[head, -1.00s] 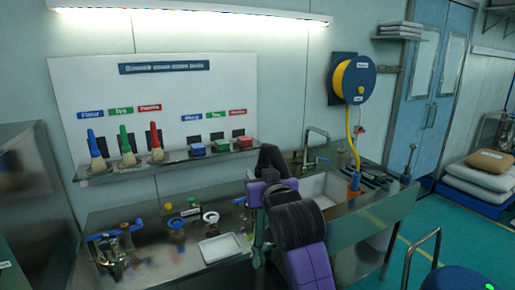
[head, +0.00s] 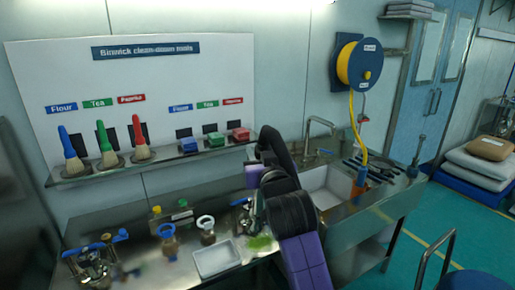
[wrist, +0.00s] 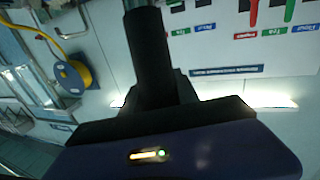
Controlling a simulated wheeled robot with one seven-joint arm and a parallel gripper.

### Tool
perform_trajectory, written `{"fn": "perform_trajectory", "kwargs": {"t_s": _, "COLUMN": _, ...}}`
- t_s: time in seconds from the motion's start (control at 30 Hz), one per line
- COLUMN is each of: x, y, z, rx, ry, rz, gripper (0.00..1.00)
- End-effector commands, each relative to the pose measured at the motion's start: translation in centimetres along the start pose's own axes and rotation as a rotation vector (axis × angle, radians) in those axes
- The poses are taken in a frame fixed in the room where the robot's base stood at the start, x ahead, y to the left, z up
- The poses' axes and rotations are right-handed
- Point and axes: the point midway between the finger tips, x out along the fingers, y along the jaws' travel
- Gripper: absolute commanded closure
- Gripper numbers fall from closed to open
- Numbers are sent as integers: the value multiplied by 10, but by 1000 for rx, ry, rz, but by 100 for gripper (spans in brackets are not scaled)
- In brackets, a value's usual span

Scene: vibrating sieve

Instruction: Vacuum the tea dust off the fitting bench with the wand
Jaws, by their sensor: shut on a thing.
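My gripper (wrist: 148,16) points away from the camera in the wrist view, its dark fingers together. A grey piece of the wand (wrist: 142,4) shows past the fingertips at the top edge; the rest is out of view. In the head view my arm hides most of the gripper and the wand. Green tea dust (head: 260,243) lies on the steel fitting bench (head: 120,213), just left of my arm. I cannot tell whether the wand touches it.
A white tray (head: 217,262) and several fittings (head: 168,244) stand left of the dust. A shelf (head: 150,171) with brushes is above. A sink (head: 330,198) and a yellow hose (head: 355,130) from a wall reel (head: 358,64) are to the right.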

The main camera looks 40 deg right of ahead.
Motion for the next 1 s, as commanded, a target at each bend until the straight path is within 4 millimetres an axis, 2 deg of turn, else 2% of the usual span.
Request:
{"fn": "perform_trajectory", "kwargs": {"t_s": 0.23, "x": 0, "y": 0, "z": 15, "rx": 0, "ry": 2, "rz": 0, "gripper": 100}}
{"fn": "perform_trajectory", "kwargs": {"t_s": 0.63, "x": 0, "y": -1, "z": 62, "rx": 0, "ry": 3, "rz": 0, "gripper": 100}}
{"fn": "perform_trajectory", "kwargs": {"t_s": 1.0, "x": 0, "y": -2, "z": 68, "rx": 1, "ry": 3, "rz": -1, "gripper": 100}}
